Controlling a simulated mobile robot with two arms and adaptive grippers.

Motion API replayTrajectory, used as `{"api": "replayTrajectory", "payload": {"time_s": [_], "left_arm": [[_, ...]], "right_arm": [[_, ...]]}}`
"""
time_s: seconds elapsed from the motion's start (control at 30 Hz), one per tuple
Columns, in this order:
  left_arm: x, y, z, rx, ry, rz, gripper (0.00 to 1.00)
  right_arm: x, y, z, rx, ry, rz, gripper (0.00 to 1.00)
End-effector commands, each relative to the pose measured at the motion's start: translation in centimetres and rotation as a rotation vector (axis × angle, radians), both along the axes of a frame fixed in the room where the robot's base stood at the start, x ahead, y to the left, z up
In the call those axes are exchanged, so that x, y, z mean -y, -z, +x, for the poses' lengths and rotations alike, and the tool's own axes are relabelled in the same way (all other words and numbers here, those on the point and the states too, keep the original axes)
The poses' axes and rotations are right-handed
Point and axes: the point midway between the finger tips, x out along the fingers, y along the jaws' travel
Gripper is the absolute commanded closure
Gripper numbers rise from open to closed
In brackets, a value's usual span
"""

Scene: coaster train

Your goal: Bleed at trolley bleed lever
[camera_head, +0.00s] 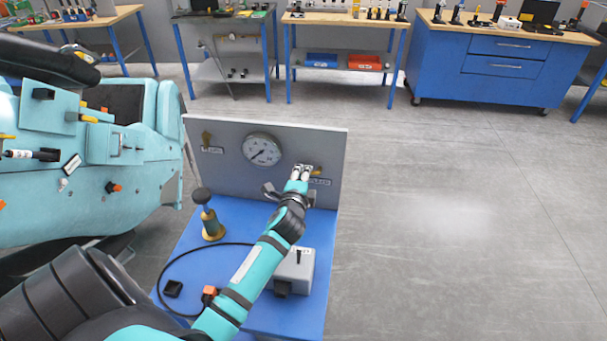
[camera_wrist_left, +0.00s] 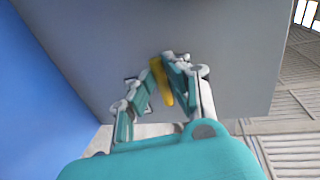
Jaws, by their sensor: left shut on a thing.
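The trolley has an upright grey panel (camera_head: 225,180) behind a blue top (camera_head: 240,225). A yellow lever (camera_head: 318,169) sticks out at the right of the panel, above a small label (camera_head: 320,182) too small to read. My left gripper (camera_head: 302,170) is shut on this lever at the panel. In the left wrist view the yellow lever (camera_wrist_left: 161,82) lies between the two fingers of the left gripper (camera_wrist_left: 160,70). The fingers hide part of the lever in the head view. My right gripper is not in view.
A round gauge (camera_head: 262,150) and a brass lever (camera_head: 206,138) are on the panel. A dark-topped brass part (camera_head: 210,215), a black cable (camera_head: 165,275) and a grey box (camera_head: 298,268) are on the trolley. A teal coaster car (camera_head: 130,185) stands left. Floor at right is clear.

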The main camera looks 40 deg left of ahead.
Motion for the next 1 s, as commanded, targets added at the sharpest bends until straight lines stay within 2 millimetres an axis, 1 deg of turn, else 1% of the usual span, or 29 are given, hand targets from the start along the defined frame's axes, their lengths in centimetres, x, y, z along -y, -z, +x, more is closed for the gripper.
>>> {"api": "replayTrajectory", "payload": {"time_s": [0.03,0.5,0.53,0.67,0.7,1.0], "left_arm": [[0.02,0.22,-0.06,-0.001,0.0,-0.007,1.0],[0.05,0.29,-0.06,0.004,-0.001,-0.019,1.0],[0.05,0.3,-0.05,0.004,-0.001,-0.019,0.84],[0.05,0.25,-0.04,0.005,-0.001,-0.018,0.67],[0.04,0.23,-0.04,0.004,0.0,-0.017,0.64],[0.15,0.12,-0.28,0.006,0.0,-0.015,0.64]], "right_arm": [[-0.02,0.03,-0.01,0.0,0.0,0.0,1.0],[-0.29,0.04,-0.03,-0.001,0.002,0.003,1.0],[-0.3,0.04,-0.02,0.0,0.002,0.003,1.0],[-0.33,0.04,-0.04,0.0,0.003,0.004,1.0],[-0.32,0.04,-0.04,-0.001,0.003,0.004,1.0],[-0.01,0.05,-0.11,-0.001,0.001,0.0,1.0]]}}
